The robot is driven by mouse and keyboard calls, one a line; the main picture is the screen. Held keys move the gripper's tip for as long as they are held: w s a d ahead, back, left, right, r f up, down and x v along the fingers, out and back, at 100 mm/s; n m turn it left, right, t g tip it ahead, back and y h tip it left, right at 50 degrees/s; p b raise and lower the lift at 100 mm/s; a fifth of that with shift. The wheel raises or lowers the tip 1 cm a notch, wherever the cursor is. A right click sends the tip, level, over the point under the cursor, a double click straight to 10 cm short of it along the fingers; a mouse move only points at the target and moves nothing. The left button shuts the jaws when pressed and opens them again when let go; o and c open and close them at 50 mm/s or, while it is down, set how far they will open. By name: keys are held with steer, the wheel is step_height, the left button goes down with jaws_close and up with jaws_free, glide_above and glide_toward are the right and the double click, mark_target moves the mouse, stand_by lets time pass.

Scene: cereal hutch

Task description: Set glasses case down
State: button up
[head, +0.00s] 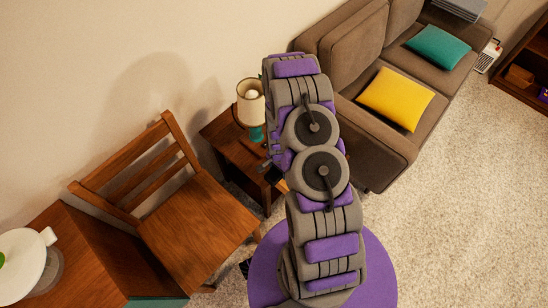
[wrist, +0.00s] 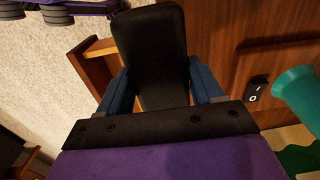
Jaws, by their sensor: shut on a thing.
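The black glasses case (wrist: 150,35) is in the middle of the wrist view, between the two blue fingers of my gripper (wrist: 159,88). The gripper is shut on it. Behind the case is the wooden side table (wrist: 225,50), with carpet past its edge on the left. I cannot tell whether the case touches the table. In the head view my arm reaches towards the side table (head: 228,128) between chair and sofa, and it hides the case and most of the gripper.
A lamp (head: 251,103) with a teal base stands on the side table; its base (wrist: 298,92) is at the right of the wrist view, near a black switch (wrist: 257,90). A wooden chair (head: 195,225) is to the left and a brown sofa (head: 375,130) to the right. Carpet (head: 470,210) lies open at right.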

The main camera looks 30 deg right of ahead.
steer(key=w, duration=0.2)
steer(key=w+d+b, duration=0.1)
steer(key=w, duration=0.1)
steer(key=w+d, duration=0.1)
steer(key=w, duration=0.2)
steer(key=shift+f, duration=0.35)
step_height(320, 180, down, 4)
steer(key=shift+s+r+b, duration=0.15)
steer(key=shift+b, duration=0.75)
steer(key=shift+r, duration=0.1)
steer(key=o, duration=0.8)
